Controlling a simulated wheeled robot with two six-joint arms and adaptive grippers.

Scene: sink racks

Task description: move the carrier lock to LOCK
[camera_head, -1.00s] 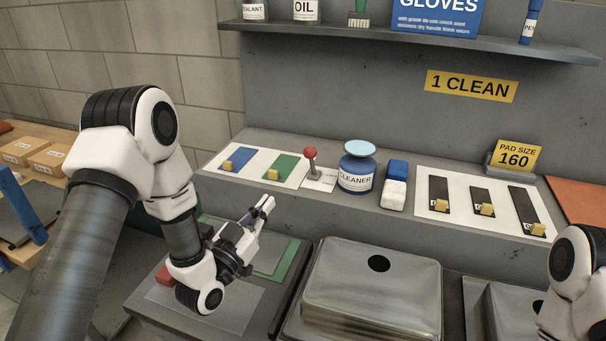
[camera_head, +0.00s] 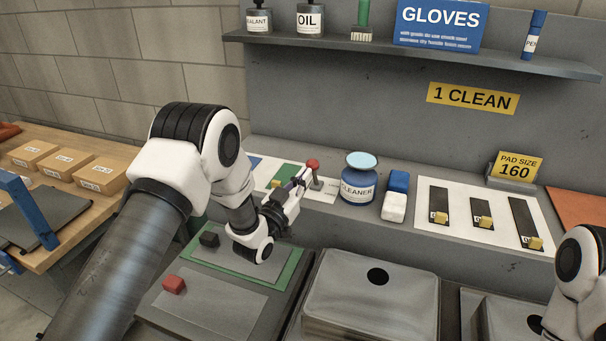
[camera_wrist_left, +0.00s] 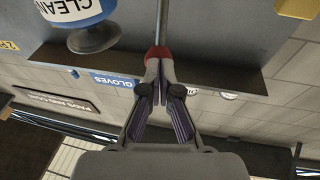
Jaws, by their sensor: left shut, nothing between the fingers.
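The lever with a red ball knob (camera_head: 313,165) and a grey stem stands upright on a white label plate on the ledge; the label is too small to read. I take it as the carrier lock. My left gripper (camera_head: 303,174) is shut and empty, its tips just left of the stem, near the knob. In the left wrist view my shut fingertips (camera_wrist_left: 158,56) overlap the red knob (camera_wrist_left: 158,50), hiding most of it; the grey stem (camera_wrist_left: 160,20) runs up from it. Whether they touch, I cannot tell. My right gripper is out of view.
The blue cleaner jar (camera_head: 358,180) stands just right of the lever. A blue-and-white block (camera_head: 396,196) and a white panel with black slots (camera_head: 461,220) are farther right. The shelf (camera_head: 420,52) hangs above.

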